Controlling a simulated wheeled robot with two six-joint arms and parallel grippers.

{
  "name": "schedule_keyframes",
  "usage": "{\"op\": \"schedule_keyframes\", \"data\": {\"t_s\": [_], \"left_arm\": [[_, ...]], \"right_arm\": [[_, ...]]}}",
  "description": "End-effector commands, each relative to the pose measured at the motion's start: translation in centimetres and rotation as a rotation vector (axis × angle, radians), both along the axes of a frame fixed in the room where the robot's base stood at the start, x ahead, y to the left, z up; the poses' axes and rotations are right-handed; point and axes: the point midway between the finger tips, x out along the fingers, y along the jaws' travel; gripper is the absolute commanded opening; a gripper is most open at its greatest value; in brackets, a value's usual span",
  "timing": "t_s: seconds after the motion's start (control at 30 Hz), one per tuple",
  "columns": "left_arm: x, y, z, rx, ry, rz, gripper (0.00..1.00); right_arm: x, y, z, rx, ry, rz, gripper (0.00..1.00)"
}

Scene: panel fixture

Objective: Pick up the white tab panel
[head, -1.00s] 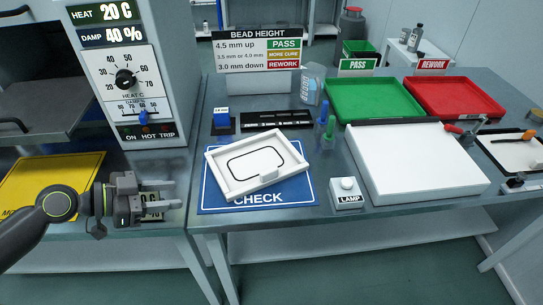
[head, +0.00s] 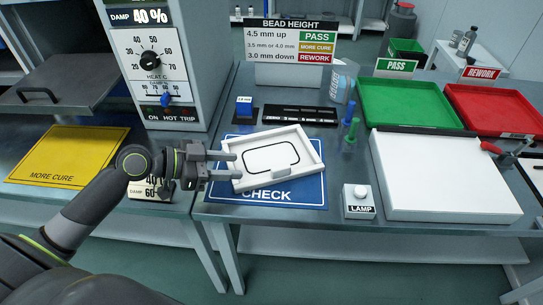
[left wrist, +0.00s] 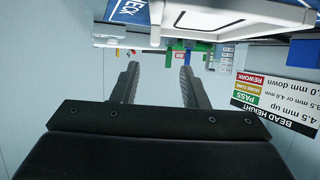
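The white tab panel (head: 290,143) is a shallow white tray with a raised rim and a black rounded outline on its face. It lies slightly turned on the blue CHECK mat (head: 303,196). My left gripper (head: 238,164) is at the panel's left side, fingers apart and pointing right. Its fingertips overlap the panel's left edge in the head view; I cannot tell whether they touch it. In the left wrist view the open fingers (left wrist: 156,75) have nothing between them, and part of the panel (left wrist: 240,16) shows beyond them at the top. My right gripper is not in view.
A white LAMP button box (head: 358,208) stands right of the mat. A large white block (head: 440,180), green tray (head: 410,122) and red tray (head: 500,132) lie to the right.

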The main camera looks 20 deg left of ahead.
Motion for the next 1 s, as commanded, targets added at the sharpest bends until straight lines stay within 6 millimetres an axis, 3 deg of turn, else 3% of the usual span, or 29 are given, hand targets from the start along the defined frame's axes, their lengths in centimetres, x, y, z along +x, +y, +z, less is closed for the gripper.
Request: {"op": "schedule_keyframes", "data": {"t_s": [0.5, 0.83, 1.0], "left_arm": [[3.3, -4.2, -2.0, -0.005, 0.000, 0.001, 0.40], [4.0, -5.3, -2.4, -0.003, 0.000, 0.000, 0.40], [4.8, -7.0, -2.6, -0.006, 0.001, 0.001, 0.40]], "right_arm": [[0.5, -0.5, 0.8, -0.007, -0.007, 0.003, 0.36], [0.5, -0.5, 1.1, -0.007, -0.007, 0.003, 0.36], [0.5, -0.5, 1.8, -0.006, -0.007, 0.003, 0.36]]}}
